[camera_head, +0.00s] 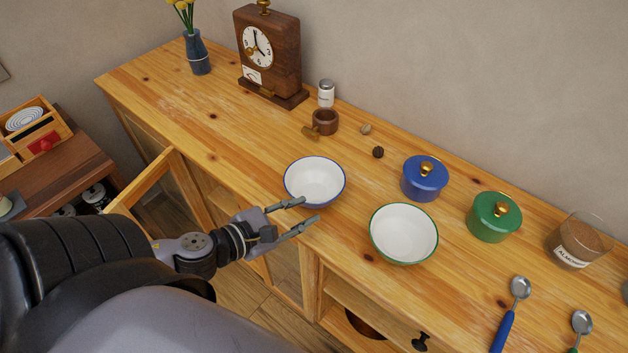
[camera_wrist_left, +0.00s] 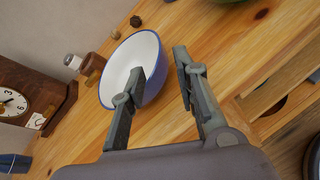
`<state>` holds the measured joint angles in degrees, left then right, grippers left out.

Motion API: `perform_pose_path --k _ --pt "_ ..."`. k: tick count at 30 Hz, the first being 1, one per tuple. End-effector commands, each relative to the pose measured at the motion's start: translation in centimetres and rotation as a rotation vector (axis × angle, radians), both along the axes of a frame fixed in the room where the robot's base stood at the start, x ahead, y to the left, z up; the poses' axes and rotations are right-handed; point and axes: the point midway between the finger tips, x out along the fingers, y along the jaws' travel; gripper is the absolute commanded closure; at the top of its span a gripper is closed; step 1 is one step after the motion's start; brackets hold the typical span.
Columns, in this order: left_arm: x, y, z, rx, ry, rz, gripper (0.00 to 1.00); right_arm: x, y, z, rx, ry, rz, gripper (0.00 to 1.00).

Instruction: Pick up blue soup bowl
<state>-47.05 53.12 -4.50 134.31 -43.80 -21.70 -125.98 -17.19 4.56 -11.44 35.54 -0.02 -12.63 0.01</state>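The blue soup bowl (camera_head: 315,182), white inside with a blue rim and outside, stands upright and empty on the wooden cabinet top near its front edge. My left gripper (camera_head: 311,210) is open at the near side of the bowl, its fingers pointing right. In the left wrist view, the bowl (camera_wrist_left: 143,60) lies ahead, with one finger overlapping its rim and the other finger to the right of it. I cannot tell whether a finger touches the bowl. My right gripper is not in view.
A green-rimmed bowl (camera_head: 404,232) stands right of the blue one. Behind are a blue lidded pot (camera_head: 424,179), green lidded pot (camera_head: 493,217), wooden cup (camera_head: 325,121) and clock (camera_head: 271,52). Spoons (camera_head: 507,322) lie at right. A cabinet door (camera_head: 150,187) stands open below.

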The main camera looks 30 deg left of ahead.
Motion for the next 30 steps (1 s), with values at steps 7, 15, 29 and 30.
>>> perform_pose_path --k 7,15,29,30 --pt "2.6 -0.7 -0.8 0.001 -0.003 0.000 0.71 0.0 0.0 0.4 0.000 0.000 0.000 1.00" --pt "3.6 -1.0 -1.2 0.001 -0.001 -0.001 0.71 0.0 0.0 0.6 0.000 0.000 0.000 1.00" --pt "7.9 -2.2 -2.5 0.001 -0.001 -0.001 0.71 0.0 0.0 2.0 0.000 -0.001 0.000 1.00" --pt "8.0 -2.2 -2.6 0.002 0.000 -0.002 0.71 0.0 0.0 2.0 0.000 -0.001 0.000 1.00"
